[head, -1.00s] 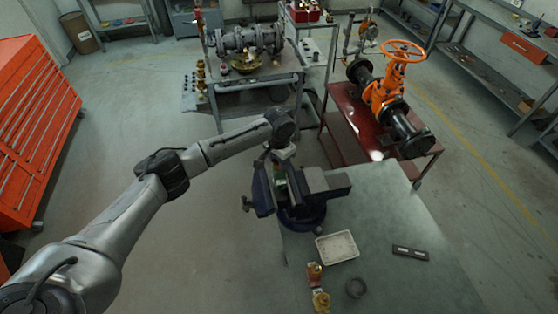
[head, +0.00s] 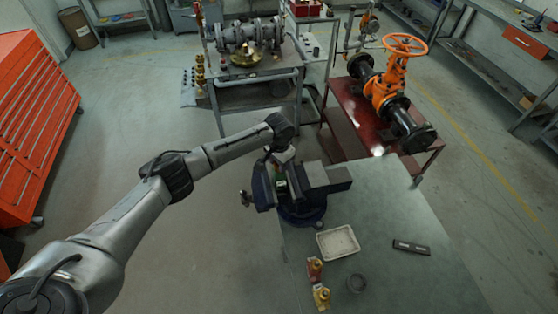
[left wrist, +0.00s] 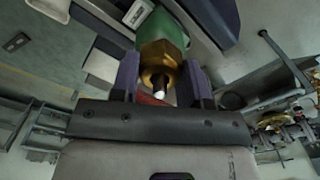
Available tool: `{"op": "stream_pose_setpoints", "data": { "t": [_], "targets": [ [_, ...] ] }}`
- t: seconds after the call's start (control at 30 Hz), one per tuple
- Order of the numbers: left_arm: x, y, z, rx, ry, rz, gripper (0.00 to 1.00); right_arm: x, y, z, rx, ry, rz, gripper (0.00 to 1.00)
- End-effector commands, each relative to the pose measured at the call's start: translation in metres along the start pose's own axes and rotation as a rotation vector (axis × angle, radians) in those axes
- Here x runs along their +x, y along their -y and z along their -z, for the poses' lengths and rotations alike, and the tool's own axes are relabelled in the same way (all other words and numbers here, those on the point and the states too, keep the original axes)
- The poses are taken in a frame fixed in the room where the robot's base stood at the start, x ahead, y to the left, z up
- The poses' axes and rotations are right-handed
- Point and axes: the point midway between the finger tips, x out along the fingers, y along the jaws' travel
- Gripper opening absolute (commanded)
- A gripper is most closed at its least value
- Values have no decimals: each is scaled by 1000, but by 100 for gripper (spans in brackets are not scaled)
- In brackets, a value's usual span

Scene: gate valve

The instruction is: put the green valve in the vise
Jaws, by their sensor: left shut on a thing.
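The green valve (left wrist: 165,32) with its brass end (left wrist: 158,62) is between the two fingers of my left gripper (left wrist: 160,82) in the left wrist view. The gripper is shut on it. In the head view a small patch of the green valve (head: 281,185) shows at the gap between the jaws of the blue vise (head: 299,211). My left gripper (head: 278,163) is above that gap, partly hidden by its own wrist. Whether the jaws touch the valve cannot be told. My right gripper is not in view.
The vise stands at the corner of the grey bench (head: 390,265). A white tray (head: 338,243), brass-and-red fittings (head: 318,283), a dark ring (head: 357,283) and a dark bar (head: 411,248) lie on it. A red table with an orange valve (head: 384,95) stands behind.

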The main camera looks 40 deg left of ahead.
Motion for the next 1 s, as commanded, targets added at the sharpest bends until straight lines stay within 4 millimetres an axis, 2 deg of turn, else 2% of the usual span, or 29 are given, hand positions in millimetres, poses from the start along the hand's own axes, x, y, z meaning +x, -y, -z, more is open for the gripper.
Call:
{"op": "stream_pose_setpoints", "data": {
  "t": [0.6, 1.0],
  "targets": [
    [28, 0, 1, 0, -2, -1, 13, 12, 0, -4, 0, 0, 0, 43],
    [34, 0, 1, 0, -2, -1, 13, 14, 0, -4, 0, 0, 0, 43]
  ]
}}
